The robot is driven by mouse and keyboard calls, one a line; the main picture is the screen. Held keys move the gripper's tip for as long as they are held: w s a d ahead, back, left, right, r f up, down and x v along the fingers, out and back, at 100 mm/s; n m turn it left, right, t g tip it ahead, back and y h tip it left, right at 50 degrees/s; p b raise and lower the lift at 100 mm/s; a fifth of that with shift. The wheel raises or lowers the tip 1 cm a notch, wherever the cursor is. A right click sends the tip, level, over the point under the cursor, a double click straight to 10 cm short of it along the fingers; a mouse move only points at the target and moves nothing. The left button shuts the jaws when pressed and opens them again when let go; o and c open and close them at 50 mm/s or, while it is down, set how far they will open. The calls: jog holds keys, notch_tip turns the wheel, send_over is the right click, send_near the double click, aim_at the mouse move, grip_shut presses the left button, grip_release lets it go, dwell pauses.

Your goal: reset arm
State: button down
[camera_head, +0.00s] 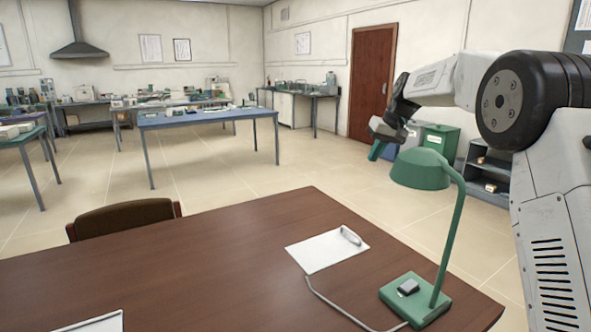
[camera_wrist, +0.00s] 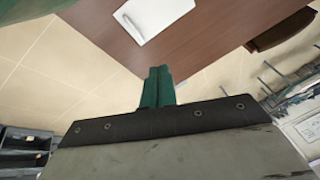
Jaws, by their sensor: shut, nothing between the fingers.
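My arm rises at the right of the head view and reaches left above the floor beyond the brown desk (camera_head: 190,262). My gripper (camera_head: 376,152) hangs at its end, just left of the green lamp shade, its green fingers pointing down. In the wrist view my gripper (camera_wrist: 158,72) has its two green fingers pressed together with nothing between them. The desk also shows in the wrist view (camera_wrist: 215,35), above the fingertips in the picture.
A green desk lamp (camera_head: 419,169) and a white clipboard (camera_head: 327,250) are on the desk. A chair (camera_head: 124,216) stands behind it. A dark shelf (camera_head: 486,172) and a green bin (camera_head: 441,140) stand near the door. A blue table (camera_head: 205,118) is farther back, with open floor between.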

jog(key=s+r+m+t+h, duration=0.1)
jog(key=s+r, duration=0.3)
jog(key=s, duration=1)
jog(key=s+r+h, duration=0.1)
jog(key=s+r, duration=0.3)
jog(key=s, duration=0.9)
jog(key=s+f+g, duration=0.1)
jog(key=s+f, duration=0.3)
jog(key=s, duration=0.5)
jog(key=s+f+g+h, duration=0.1)
jog(key=s+f, duration=0.4)
jog(key=s, duration=0.5)
jog(key=s+f+m, duration=0.1)
jog(key=s+f, duration=0.3)
jog(key=s, duration=0.6)
jog(key=shift+f+g+h, duration=0.2)
jog(key=shift+g+h, duration=0.1)
jog(key=shift+g, duration=0.1)
